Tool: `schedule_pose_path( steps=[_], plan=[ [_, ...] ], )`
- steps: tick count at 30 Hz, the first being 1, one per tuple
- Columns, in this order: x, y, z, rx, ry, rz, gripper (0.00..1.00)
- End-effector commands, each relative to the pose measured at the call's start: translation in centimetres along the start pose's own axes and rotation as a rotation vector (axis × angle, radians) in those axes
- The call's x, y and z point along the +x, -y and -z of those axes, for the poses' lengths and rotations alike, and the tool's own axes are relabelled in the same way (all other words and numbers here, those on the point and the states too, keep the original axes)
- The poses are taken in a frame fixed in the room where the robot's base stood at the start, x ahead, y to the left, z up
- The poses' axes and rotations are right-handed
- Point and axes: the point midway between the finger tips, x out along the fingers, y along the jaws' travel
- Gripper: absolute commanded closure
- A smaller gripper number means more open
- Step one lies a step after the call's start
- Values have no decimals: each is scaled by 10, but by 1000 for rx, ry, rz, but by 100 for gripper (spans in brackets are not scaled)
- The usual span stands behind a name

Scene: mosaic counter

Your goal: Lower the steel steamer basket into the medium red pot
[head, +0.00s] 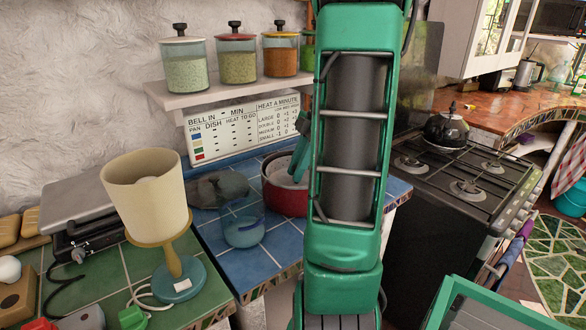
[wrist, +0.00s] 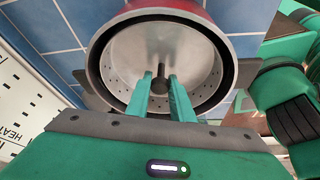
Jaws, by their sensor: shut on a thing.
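The medium red pot (head: 284,200) stands on the blue tiled counter, partly hidden behind my arm in the head view. In the wrist view the pot (wrist: 166,5) shows its red side and dark handles. The steel steamer basket (wrist: 122,62) is a round pale grey dish with small holes and a central post. It appears within the pot's dark rim; its exact depth is unclear. My gripper (wrist: 160,84) is above it, shut on the basket's central post. In the head view my gripper (head: 300,145) is mostly hidden by my arm.
A glass jar (head: 243,228) and a grey lidded dish (head: 217,187) stand left of the pot. A lamp (head: 170,255) is further left. A shelf (head: 210,95) with several jars is above. The stove (head: 450,190) with a black kettle (head: 446,130) is right.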

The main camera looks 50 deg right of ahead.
Motion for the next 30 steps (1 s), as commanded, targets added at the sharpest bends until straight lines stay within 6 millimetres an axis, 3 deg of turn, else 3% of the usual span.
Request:
schedule_pose_path(
  steps=[25,26,27,28,30],
  plan=[
    [8,0,-4,0,0,0,100],
    [8,0,-4,0,0,0,77],
    [8,0,-4,0,0,0,68],
    [8,0,-4,0,0,0,60],
    [8,0,-4,0,0,0,58]
  ],
)
